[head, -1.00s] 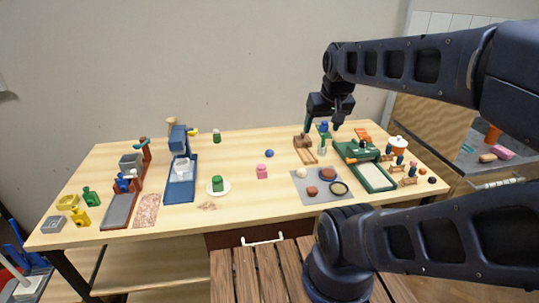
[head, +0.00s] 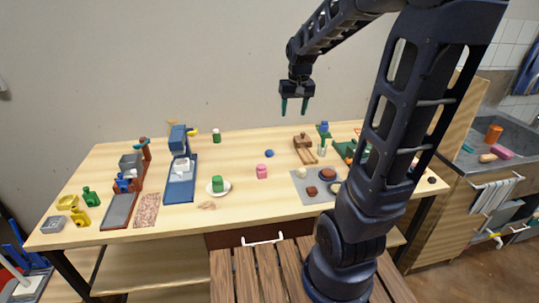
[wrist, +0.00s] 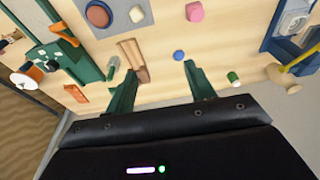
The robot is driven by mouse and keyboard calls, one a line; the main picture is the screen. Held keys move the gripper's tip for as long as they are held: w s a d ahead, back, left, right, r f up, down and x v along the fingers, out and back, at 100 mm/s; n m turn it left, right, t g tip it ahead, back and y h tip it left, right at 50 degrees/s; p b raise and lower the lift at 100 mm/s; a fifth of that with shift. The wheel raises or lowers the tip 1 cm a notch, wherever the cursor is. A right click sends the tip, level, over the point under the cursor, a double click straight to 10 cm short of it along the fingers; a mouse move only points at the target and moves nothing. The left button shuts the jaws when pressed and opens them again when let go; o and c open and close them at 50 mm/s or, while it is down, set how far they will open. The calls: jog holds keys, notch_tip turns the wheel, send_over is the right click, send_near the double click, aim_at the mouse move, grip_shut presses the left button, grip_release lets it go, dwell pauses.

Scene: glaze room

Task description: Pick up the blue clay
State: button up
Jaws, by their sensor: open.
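The blue clay (head: 269,153) is a small round blue ball on the bare wood near the middle of the table. It also shows in the wrist view (wrist: 179,56), ahead of the fingertips and slightly right of centre between them. My gripper (head: 294,106) is open and empty, high above the back of the table and a little right of the ball. Its two green fingers (wrist: 158,76) are spread wide in the wrist view and touch nothing.
A pink piece (head: 262,171) lies just in front of the ball. A wooden tool (head: 305,150) and a grey mat (head: 312,198) with round pieces are to its right. A blue machine (head: 180,180) stands to the left. The wood around the ball is clear.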

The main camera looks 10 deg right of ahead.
jog(key=w+a+f+g, duration=0.1)
jog(key=w+a+f, duration=0.1)
jog(key=w+f, duration=0.65)
jog(key=g, duration=0.1)
send_over(270, 156)
notch_tip(270, 156, down, 9)
notch_tip(270, 156, down, 10)
jog(key=shift+s+a+f, duration=0.15)
jog(key=shift+f, duration=0.1)
jog(key=c, duration=0.5)
jog(key=shift+c, duration=0.3)
